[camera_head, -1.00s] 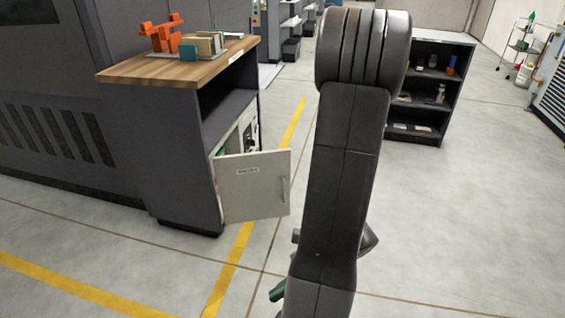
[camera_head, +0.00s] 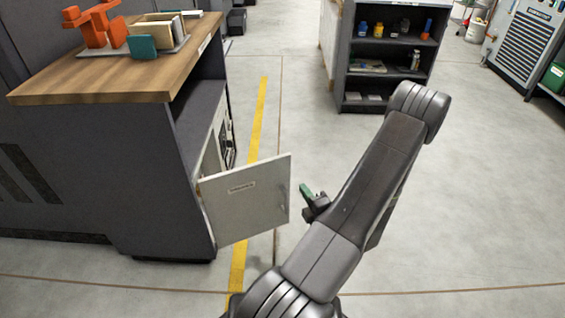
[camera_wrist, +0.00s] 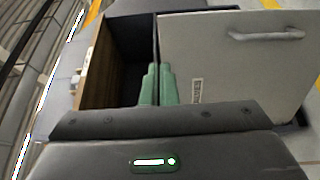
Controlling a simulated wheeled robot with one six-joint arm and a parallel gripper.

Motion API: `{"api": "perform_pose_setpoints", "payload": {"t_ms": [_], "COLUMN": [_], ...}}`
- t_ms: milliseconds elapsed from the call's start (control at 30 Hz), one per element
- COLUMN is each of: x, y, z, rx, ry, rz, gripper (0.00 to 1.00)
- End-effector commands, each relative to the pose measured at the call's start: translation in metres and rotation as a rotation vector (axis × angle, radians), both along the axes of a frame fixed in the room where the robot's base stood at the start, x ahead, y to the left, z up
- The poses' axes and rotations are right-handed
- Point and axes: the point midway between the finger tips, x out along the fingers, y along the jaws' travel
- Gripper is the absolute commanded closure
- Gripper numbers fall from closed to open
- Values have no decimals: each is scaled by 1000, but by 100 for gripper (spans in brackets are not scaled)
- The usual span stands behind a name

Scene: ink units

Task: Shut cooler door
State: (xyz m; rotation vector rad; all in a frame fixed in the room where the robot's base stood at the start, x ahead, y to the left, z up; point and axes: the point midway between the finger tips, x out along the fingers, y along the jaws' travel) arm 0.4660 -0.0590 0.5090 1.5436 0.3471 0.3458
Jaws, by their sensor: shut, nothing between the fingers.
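The cooler door (camera_head: 246,201) is a light grey panel with a small label, hinged on the lower part of the dark cabinet (camera_head: 150,165). It stands wide open, swung out over the floor. The door (camera_wrist: 235,60) fills the right of the wrist view, with its bar handle (camera_wrist: 265,34) at the top. My gripper (camera_head: 305,192) is just right of the door's free edge in the head view; contact cannot be told. Its green fingers (camera_wrist: 158,80) are together and empty in the wrist view, in front of the door's left edge and the dark opening.
The cabinet's wooden top (camera_head: 120,75) holds an orange object (camera_head: 95,25) and a tray of boxes. A dark shelf unit (camera_head: 385,55) stands behind. The floor (camera_head: 470,200) on the right is clear. A yellow line (camera_head: 257,120) runs past the cabinet.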

Motion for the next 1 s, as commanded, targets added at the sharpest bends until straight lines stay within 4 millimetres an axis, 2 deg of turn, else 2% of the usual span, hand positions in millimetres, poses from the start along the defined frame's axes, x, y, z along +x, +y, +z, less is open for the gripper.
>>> {"api": "perform_pose_setpoints", "payload": {"t_ms": [233, 700, 833, 1000], "x": [23, 102, 116, 125], "y": [12, 50, 57, 60], "z": [-1, -2, -1, 0], "rx": [-1, -1, -1, -1], "ry": [-3, -4, -3, 0], "rz": [4, 5, 4, 1], "gripper": [100, 100, 100, 100]}}
